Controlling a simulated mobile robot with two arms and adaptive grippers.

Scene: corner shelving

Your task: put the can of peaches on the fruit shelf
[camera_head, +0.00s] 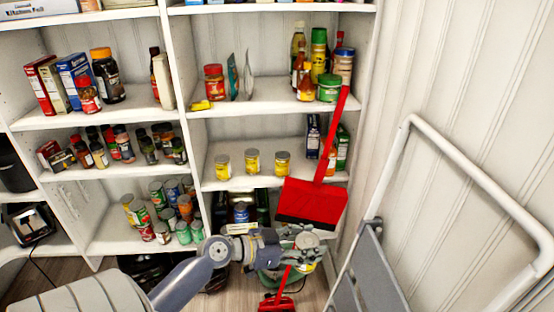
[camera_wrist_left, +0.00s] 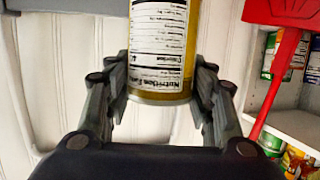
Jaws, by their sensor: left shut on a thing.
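My left gripper (camera_head: 305,240) reaches in from the left, low in front of the shelving in the head view. In the left wrist view its fingers (camera_wrist_left: 160,98) are shut around a yellow can (camera_wrist_left: 145,97) with a white nutrition label. The can is upright in that view and its top is cut off by the frame; its front label is not seen. A white shelf (camera_head: 235,182) above the gripper holds three yellow cans (camera_head: 223,167) in a row, spaced apart. My right gripper is not in view.
A red broom or dustpan (camera_head: 312,203) hangs in front of that shelf's right end. A white and grey folding step ladder (camera_head: 375,265) leans at the right. Boxes (camera_head: 313,137) stand at the shelf's right back. Several mixed cans (camera_head: 157,195) fill the lower left shelf.

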